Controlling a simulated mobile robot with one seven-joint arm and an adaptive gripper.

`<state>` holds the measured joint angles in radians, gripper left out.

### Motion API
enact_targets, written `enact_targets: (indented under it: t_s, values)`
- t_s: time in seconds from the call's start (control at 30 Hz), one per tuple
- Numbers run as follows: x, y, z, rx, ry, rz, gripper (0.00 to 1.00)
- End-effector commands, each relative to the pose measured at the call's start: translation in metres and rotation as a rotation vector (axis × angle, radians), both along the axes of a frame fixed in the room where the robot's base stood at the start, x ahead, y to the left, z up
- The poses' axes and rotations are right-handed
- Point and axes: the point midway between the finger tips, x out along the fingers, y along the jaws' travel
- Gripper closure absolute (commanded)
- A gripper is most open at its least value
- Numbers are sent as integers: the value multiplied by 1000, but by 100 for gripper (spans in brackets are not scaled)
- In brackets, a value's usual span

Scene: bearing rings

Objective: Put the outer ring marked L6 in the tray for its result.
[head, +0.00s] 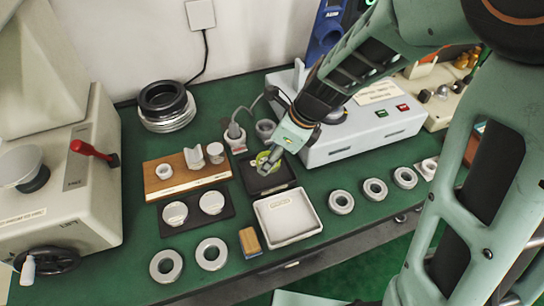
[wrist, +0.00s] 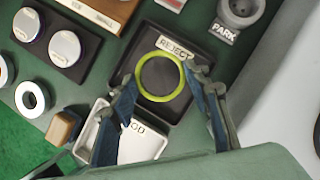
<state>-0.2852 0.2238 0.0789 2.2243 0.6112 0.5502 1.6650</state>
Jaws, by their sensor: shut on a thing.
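My gripper (head: 270,160) is shut on a yellow-green ring (head: 261,158), over the black tray. In the wrist view the ring (wrist: 138,83) lies between the two fingertips (wrist: 160,77), and the dark tray floor shows through it. I cannot read any mark on it, nor tell exactly how high it is. The black tray (head: 280,185) bears a REJECT label (wrist: 174,47) in the wrist view. The white tray (head: 290,240) stands in front of it and looks empty. Its label is partly hidden by a finger in the wrist view, where "OD" shows.
Grey rings (head: 341,202) lie right of the white tray, others (head: 166,266) at the front left. A tan block (head: 250,242) sits left of the white tray. A PARK post (wrist: 238,12) stands behind the black tray. A white instrument (head: 345,140) borders the right.

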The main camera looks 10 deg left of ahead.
Motion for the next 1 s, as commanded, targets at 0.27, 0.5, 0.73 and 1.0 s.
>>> enact_targets:
  t_s: [0.27,0.5,0.73,1.0]
  values:
    - [-2,4,-37,-1,2,1,87]
    - [-1,5,-36,0,0,2,87]
    - [-1,4,-39,0,1,1,45]
    - [-1,5,-39,0,0,2,39]
